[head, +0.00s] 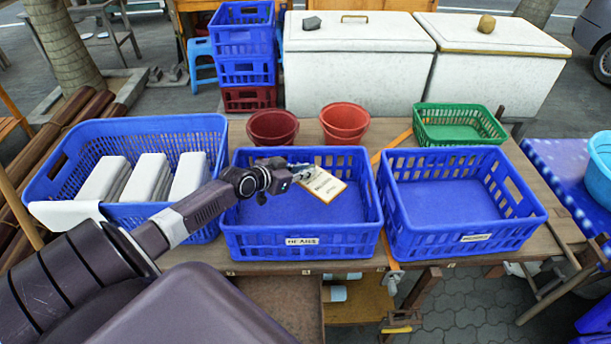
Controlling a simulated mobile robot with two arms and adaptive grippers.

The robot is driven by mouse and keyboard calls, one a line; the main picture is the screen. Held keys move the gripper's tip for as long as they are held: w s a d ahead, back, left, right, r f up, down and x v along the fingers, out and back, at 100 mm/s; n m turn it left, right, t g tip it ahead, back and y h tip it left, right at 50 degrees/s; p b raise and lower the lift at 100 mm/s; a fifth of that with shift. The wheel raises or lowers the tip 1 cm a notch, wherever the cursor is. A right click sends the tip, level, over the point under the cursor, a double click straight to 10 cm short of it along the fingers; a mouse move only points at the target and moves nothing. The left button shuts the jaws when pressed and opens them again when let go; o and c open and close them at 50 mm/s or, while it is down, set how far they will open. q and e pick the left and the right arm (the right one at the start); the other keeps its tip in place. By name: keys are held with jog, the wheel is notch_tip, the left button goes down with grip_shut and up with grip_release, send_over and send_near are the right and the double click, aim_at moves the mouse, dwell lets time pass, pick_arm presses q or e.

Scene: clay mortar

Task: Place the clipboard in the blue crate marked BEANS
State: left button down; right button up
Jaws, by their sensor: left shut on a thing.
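The clipboard (323,186) is a small tan board with a white sheet. My left gripper (301,173) is shut on its upper left edge. The clipboard is tilted and shows over the inside of the middle blue crate (305,235); I cannot tell whether it touches the crate floor. My right gripper is not in view.
A larger blue crate (140,127) with white blocks stands at the left. Two reddish pots (273,128) and a green basket (458,124) stand behind the crates on the wooden table (375,135). White chests (355,75) and stacked crates (243,45) stand farther back.

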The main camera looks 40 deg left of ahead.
pick_arm(q)
notch_tip(320, 180, down, 4)
jog(key=shift+r+b, duration=0.2)
jog(key=shift+b, duration=0.15)
notch_tip(320, 180, down, 4)
jog(key=shift+r+b, duration=0.2)
jog(key=shift+b, duration=0.6)
jog(key=shift+w+f, duration=0.1)
jog(key=shift+f, duration=0.2)
